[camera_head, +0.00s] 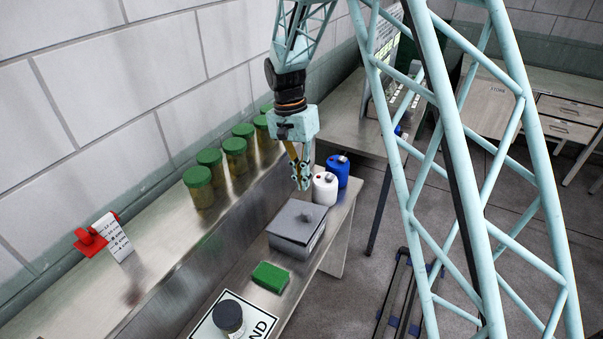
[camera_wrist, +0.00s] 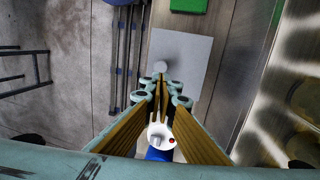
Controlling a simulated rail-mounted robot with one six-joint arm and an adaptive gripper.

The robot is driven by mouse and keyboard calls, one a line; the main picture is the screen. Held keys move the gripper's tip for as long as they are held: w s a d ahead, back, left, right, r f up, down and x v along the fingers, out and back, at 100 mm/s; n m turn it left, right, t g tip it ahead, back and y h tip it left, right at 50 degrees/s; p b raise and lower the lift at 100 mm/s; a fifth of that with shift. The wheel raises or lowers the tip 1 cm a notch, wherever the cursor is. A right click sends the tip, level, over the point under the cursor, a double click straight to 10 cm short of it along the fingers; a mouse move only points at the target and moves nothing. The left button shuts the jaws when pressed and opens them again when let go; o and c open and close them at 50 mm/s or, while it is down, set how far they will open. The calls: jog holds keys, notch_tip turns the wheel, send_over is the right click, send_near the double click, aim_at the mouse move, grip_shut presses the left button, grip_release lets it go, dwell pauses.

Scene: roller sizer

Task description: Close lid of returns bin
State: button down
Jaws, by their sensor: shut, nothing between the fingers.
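The lid looks down on the box. My gripper (camera_head: 303,186) is shut and empty, above the bench at the bin's far side.
A white bottle (camera_head: 325,188) and a blue bottle (camera_head: 338,167) stand just behind the bin. A green block (camera_head: 270,277) and a dark-lidded jar (camera_head: 228,316) are in front of it. Several green-lidded jars (camera_head: 235,155) line the raised shelf on the left.

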send_near(314, 222)
jog(key=shift+w+a+f, duration=0.1)
jog(key=shift+a+f, duration=0.2)
jog(key=shift+f, duration=0.3)
jog(key=shift+w+a+f, duration=0.1)
jog(key=shift+a+f, duration=0.2)
jog(key=shift+f, duration=0.25)
jog(key=shift+f, duration=0.1)
jog(key=shift+s+d+f+b, duration=0.25)
jog(key=shift+d+f+b, duration=0.15)
jog(key=shift+f+b, duration=0.25)
jog(key=shift+s+d+f+b, duration=0.2)
jog(key=shift+d+f+b, duration=0.25)
jog(key=shift+f+b, duration=0.15)
jog(key=shift+r, duration=0.1)
notch_tip(314, 222, up, 14)
jog(key=p, duration=0.1)
jog(key=shift+w+d, duration=0.2)
jog(key=shift+d, duration=0.1)
dwell(0.5)
